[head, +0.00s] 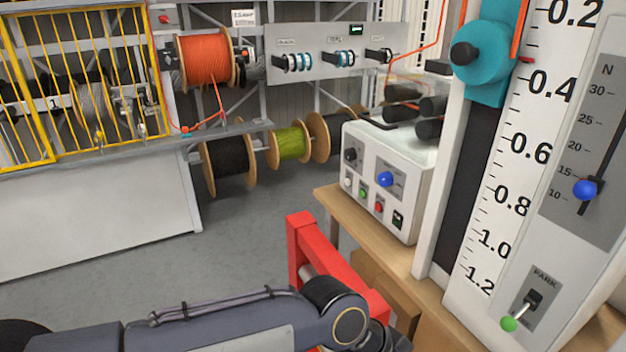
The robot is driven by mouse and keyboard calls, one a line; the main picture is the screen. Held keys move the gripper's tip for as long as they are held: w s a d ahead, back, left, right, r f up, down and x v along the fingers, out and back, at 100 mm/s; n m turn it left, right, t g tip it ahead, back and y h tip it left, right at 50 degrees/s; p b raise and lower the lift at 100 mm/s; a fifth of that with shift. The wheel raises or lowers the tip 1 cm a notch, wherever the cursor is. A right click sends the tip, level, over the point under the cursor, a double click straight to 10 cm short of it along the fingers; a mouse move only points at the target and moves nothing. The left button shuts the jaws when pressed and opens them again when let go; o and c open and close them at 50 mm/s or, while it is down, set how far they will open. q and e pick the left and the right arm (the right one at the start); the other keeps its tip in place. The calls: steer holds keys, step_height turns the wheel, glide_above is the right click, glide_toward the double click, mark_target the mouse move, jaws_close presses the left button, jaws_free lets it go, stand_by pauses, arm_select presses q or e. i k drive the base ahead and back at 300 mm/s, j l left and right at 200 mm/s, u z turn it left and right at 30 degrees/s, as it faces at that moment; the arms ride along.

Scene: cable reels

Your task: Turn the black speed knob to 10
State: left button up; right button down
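A white control box (409,211) stands on a wooden bench right of centre in the head view. A black knob (350,154) is at the upper left of its front face; the scale and pointer around it are too small to read. A blue knob (387,179) is to its right on the same face. My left arm comes in from the left along the bottom edge, below and in front of the box, apart from the knobs. Its gripper is not visible, and my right gripper is out of view.
A red frame (301,252) stands between my arm and the bench (341,204). Right of the box rises a tall scale panel (508,165) with a blue-tipped slider (585,190) and a green-tipped PARK lever (509,324). Reels, including an orange one (205,58), are behind.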

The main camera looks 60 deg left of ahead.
mark_target(350, 154)
steer(key=u, duration=1.7)
